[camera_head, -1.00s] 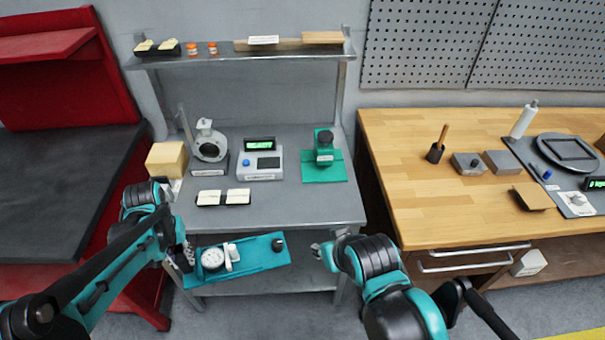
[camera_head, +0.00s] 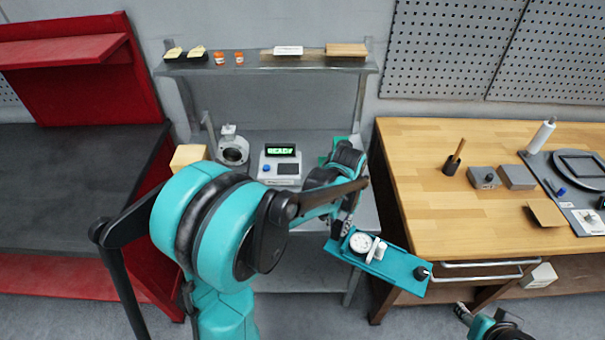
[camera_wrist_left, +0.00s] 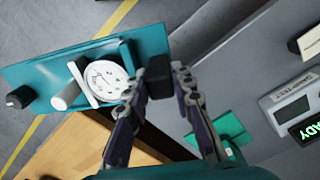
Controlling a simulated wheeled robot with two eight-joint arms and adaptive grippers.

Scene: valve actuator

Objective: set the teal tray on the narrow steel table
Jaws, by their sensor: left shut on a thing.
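The teal tray (camera_head: 402,271) is in my left gripper (camera_head: 340,228), held at one end by a black block (camera_wrist_left: 159,77) between the fingers in the left wrist view. It carries a white round gauge (camera_head: 360,244), a white part (camera_head: 377,250) and a black knob (camera_head: 421,273). The tray hangs in the air, tilted in the picture, before the gap between the narrow steel table (camera_head: 312,214) and the wooden bench. My left arm hides much of the steel table. My right gripper (camera_head: 462,310) is low at the right; its fingers are too small to judge.
On the steel table are a display unit (camera_head: 281,165), a grey ring-shaped fixture (camera_head: 233,153) and a partly hidden green mat (camera_wrist_left: 212,133). A shelf (camera_head: 265,66) spans above. The wooden bench (camera_head: 420,195) with drawer handles stands right, the red bench (camera_head: 75,155) left.

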